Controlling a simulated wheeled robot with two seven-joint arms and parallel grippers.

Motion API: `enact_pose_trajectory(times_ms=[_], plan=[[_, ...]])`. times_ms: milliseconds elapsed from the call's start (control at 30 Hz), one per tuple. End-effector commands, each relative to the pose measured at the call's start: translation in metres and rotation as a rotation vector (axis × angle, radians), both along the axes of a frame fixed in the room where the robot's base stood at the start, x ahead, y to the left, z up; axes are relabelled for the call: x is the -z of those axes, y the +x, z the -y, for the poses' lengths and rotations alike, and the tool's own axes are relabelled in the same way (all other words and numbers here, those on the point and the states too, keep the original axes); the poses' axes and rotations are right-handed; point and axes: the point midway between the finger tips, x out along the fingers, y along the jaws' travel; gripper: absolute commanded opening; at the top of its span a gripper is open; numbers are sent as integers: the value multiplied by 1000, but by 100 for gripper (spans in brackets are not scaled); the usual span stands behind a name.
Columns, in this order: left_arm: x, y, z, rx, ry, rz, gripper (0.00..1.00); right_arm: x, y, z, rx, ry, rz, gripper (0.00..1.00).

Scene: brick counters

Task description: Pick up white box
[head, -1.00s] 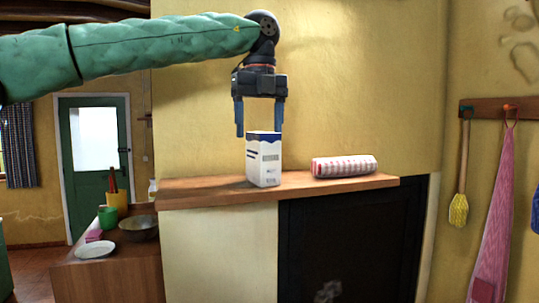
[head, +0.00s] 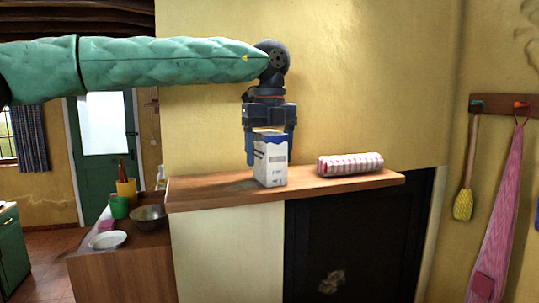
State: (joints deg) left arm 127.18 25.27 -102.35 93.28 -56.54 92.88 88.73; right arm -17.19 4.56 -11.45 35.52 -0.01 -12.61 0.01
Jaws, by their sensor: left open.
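The white box (head: 272,172), with a blue top and dark print, stands upright on the wooden counter (head: 215,191). My left gripper (head: 270,158) points down over it with its fingers open. One finger is at the box's left front side and the other at its right rear edge, so the upper part of the box is between them. I cannot tell whether either finger touches it. My right gripper is not in view.
A red-and-white patterned roll (head: 350,164) lies on the counter to the right of the box. A lower counter at left holds a metal bowl (head: 149,218), a white plate (head: 107,240) and a green cup (head: 119,207). A pink cloth (head: 498,220) hangs at right.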

Motion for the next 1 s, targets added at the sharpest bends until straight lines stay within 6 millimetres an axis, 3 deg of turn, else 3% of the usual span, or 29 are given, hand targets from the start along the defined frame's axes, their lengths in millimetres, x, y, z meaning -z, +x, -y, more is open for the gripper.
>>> enact_pose_trajectory(times_ms=[67,300,333,667,900,1000], plan=[[0,0,0,0,0,0,69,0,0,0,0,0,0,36],[0,0,0,0,0,0,22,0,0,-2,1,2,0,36],[0,0,0,0,0,0,20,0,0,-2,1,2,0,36],[-6,0,0,0,-1,1,20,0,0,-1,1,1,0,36],[-44,0,1,0,-1,2,20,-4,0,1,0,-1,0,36],[-50,-21,10,5,1,4,20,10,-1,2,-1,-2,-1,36]])
